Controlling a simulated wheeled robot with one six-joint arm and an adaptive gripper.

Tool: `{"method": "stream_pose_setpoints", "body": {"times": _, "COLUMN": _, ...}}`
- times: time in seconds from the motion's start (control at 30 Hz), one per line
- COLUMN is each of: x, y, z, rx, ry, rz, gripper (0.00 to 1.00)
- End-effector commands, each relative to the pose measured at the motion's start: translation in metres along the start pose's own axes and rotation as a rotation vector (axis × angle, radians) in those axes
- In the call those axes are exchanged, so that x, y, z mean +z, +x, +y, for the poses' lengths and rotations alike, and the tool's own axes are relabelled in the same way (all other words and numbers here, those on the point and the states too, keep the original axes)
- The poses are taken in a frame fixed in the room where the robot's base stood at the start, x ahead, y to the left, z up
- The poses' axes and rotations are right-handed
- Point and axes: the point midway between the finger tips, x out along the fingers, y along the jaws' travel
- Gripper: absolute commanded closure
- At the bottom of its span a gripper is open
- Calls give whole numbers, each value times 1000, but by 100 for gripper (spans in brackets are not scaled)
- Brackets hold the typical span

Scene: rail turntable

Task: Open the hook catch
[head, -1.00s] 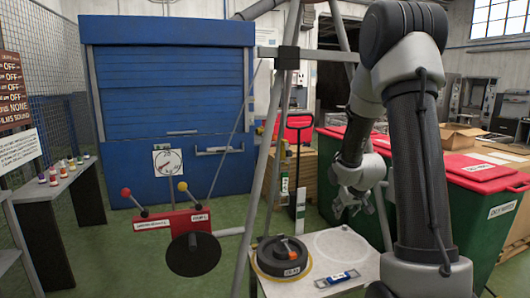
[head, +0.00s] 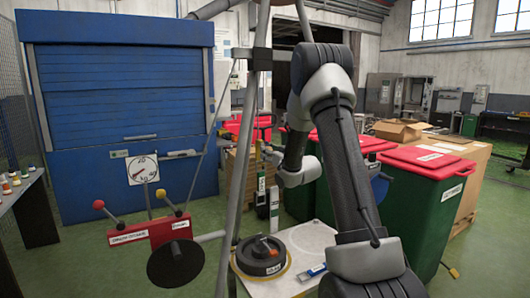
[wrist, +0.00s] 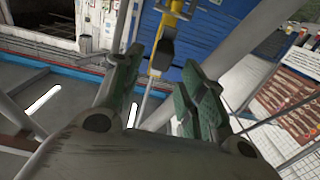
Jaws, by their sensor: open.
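A yellow fitting with a dark end (wrist: 162,52) shows at the top middle of the wrist view. It may be the hook catch, but I cannot be sure. In the head view a small yellow part (head: 259,147) shows beside a tripod leg, close to my gripper (head: 270,157). In the wrist view my gripper (wrist: 165,78) is open, its green-padded fingers spread to either side of the line to the yellow fitting. Nothing is held between them. I cannot tell the distance to the fitting or whether anything touches.
Grey tripod legs (head: 242,150) stand close to my gripper. A small table (head: 318,240) carries a dark round weight (head: 262,256). A red lever box (head: 150,232) stands left, before the blue shutter (head: 110,120). Green bins with red lids (head: 428,160) stand right.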

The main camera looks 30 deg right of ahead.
Motion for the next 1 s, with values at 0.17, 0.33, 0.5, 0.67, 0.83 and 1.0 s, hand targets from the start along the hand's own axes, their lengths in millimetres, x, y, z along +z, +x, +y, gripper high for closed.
{"method": "stream_pose_setpoints", "body": {"times": 0.17, "x": 0, "y": 27, "z": -1, "rx": -1, "ry": 0, "rz": 0, "gripper": 59}}
{"method": "stream_pose_setpoints", "body": {"times": 0.33, "x": 0, "y": 38, "z": 0, "rx": 0, "ry": 0, "rz": -1, "gripper": 59}}
{"method": "stream_pose_setpoints", "body": {"times": 0.5, "x": 0, "y": 39, "z": 0, "rx": 0, "ry": 1, "rz": -2, "gripper": 59}}
{"method": "stream_pose_setpoints", "body": {"times": 0.67, "x": 0, "y": 39, "z": 0, "rx": 0, "ry": 0, "rz": -2, "gripper": 75}}
{"method": "stream_pose_setpoints", "body": {"times": 0.83, "x": 0, "y": 39, "z": 0, "rx": 0, "ry": 0, "rz": -2, "gripper": 100}}
{"method": "stream_pose_setpoints", "body": {"times": 1.0, "x": 0, "y": 39, "z": -1, "rx": 0, "ry": 0, "rz": -3, "gripper": 100}}
